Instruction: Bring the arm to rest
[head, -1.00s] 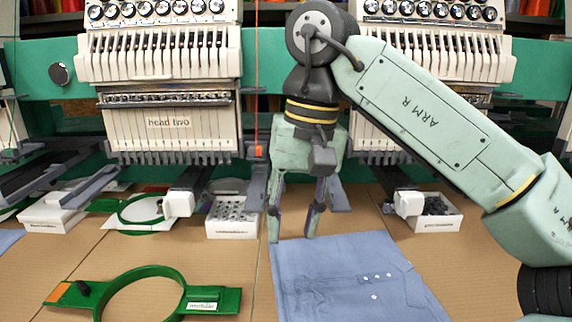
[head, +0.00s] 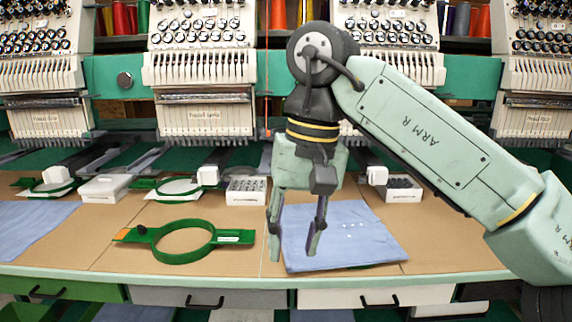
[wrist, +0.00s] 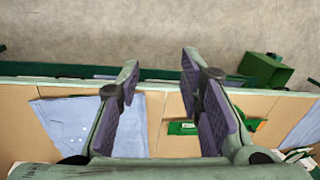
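My gripper (head: 293,240) points down in front of the bench in the head view, with its two fingers apart and nothing between them. In the wrist view my gripper (wrist: 158,80) also shows open and empty, with the bench edge and grey floor beyond the fingers. A folded blue cloth (head: 352,243) with small white dots lies on the bench, partly behind the gripper in the head view. My arm is raised and bent, coming in from the right.
A green hoop (head: 152,240) lies on the bench left of the cloth. White bins (head: 246,197) stand below the embroidery machines (head: 204,75) along the back. Another blue cloth (head: 35,228) lies at far left. Drawers (head: 375,298) line the bench front.

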